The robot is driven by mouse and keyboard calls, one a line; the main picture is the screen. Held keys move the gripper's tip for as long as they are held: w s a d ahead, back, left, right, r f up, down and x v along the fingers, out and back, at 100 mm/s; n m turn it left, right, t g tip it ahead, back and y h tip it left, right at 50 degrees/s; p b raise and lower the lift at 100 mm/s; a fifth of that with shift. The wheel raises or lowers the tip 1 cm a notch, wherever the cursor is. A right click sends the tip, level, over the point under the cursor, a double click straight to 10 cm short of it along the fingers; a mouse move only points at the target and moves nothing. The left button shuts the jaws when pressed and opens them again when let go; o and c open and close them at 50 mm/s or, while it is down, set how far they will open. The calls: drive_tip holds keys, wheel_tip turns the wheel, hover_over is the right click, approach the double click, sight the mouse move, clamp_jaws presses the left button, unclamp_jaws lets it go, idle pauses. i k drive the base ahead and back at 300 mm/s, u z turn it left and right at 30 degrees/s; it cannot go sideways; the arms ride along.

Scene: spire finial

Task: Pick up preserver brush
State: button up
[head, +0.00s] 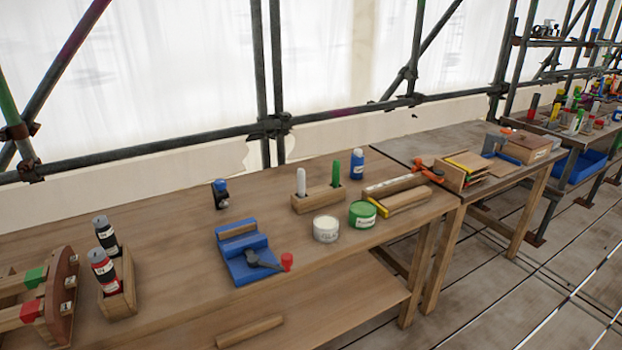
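A wooden holder block (319,199) stands on the near workbench (180,238). A green upright handle (336,173) sits in its right end and a white upright handle (301,182) in its left end. They look like brush handles; the bristle ends are hidden in the block. I cannot read which is the preserver brush. In front stand a white tub (326,229) and a green tub (362,214) with labels too small to read surely. My gripper is not in view.
A blue bottle (357,164) stands behind the green tub. A blue vise-like tool (245,255) lies left of the white tub. Clamped wooden pieces (405,190) lie to the right. Scaffold poles (260,80) run behind.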

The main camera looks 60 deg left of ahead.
sight(336, 171)
drive_tip(key=u, duration=1.65)
